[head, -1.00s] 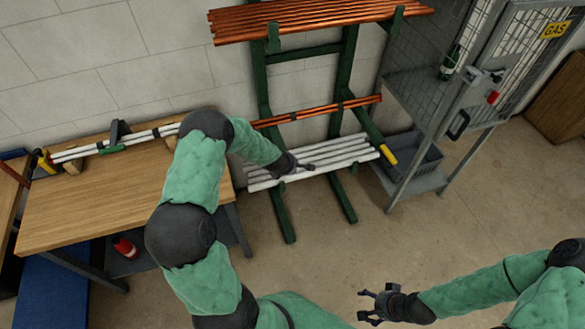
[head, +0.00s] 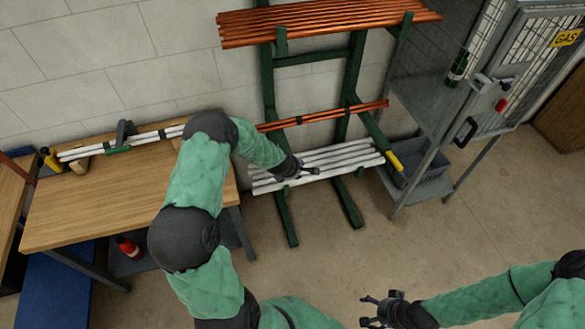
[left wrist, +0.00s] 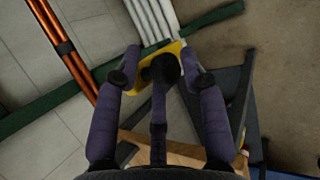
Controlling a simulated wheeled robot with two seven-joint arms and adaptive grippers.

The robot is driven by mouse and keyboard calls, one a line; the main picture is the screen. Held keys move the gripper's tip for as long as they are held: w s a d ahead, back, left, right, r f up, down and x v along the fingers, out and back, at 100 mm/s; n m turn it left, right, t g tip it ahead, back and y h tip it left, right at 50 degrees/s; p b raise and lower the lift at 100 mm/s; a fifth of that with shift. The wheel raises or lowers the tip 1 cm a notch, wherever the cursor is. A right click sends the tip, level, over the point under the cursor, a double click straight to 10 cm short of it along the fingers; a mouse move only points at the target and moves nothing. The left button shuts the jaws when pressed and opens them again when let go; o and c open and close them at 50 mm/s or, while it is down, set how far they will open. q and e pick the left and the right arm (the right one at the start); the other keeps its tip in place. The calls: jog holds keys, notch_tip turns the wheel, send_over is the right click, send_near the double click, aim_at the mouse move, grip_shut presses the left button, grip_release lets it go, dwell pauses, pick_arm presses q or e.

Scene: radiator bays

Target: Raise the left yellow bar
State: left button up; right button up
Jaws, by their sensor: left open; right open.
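The left yellow bar (left wrist: 176,47) shows in the left wrist view, between and just beyond the fingers of my left gripper (left wrist: 162,76). The dark middle finger covers part of it, and I cannot tell whether they touch. In the head view my left gripper (head: 304,169) is open in front of the rack's lower white pipes (head: 345,157), and my arm hides the left bar there. The right yellow bar (head: 394,161) slants down at the rack's right side, on a green arm. My right gripper (head: 372,309) is open and empty over the floor at the bottom.
The green rack (head: 354,75) also carries copper pipes (head: 330,20) above. A wooden bench (head: 105,205) stands to the left. A wire gas cage (head: 440,90) and a grey crate (head: 425,165) stand to the right. The floor before the rack is clear.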

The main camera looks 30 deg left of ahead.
pick_arm(q)
jog(key=v, duration=1.1)
jog(key=shift+r, duration=0.15)
jog(key=shift+s, duration=0.15)
